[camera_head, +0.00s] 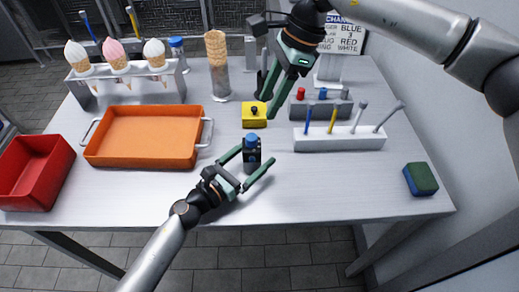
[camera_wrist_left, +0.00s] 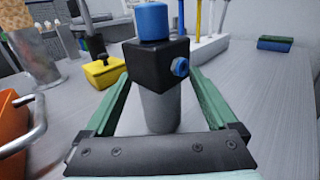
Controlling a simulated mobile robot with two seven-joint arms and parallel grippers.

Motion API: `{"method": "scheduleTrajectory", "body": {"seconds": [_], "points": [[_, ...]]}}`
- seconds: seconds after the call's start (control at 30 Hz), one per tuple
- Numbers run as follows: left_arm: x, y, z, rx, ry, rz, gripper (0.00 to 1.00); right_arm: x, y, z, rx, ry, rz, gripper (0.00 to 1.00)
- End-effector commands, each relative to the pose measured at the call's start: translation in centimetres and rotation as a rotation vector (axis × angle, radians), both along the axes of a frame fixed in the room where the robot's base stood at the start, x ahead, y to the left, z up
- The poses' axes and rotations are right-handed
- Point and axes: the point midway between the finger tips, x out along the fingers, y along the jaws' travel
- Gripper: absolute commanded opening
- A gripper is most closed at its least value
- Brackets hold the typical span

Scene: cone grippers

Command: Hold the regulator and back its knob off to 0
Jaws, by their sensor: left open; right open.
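The regulator (camera_head: 252,157) stands upright on the table, a black block with a blue knob (camera_head: 252,140) on top. In the left wrist view the regulator's black block (camera_wrist_left: 150,62) sits on a grey cylinder, with the blue knob (camera_wrist_left: 152,20) above and a blue hex fitting (camera_wrist_left: 180,67) on its side. My left gripper (camera_head: 256,155) is open, with its green fingers on either side of the regulator. The wrist view shows a gap on the right; contact on the left is unclear. My right gripper (camera_head: 268,105) is open and empty, above the table behind the regulator.
A yellow box (camera_head: 255,118) with a black knob sits just behind the regulator. An orange tray (camera_head: 140,158) lies left, a red bin (camera_head: 35,172) further left. A white rack (camera_head: 340,140) with several tools stands right. A green-blue sponge (camera_head: 420,179) lies far right. The front right table is clear.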

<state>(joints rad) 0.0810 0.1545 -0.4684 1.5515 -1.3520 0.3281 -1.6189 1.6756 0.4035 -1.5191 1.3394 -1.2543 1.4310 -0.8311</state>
Motion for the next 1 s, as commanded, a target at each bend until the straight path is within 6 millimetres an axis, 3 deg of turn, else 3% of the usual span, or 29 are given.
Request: {"method": "scheduleTrajectory", "body": {"seconds": [0.2, 0.57, 1.0], "points": [[1.6, -1.5, 0.0, -0.002, 0.001, 0.001, 0.92, 0.0, 0.0, 0.0, 0.0, 0.0, 0.0, 0.5], [1.8, -1.8, 0.0, -0.001, 0.001, 0.001, 0.92, 0.0, 0.0, 0.0, 0.0, 0.0, 0.0, 0.5], [1.8, -1.8, 0.0, -0.001, 0.001, 0.001, 0.42, 0.0, 0.0, 0.0, 0.0, 0.0, 0.0, 0.5]]}}
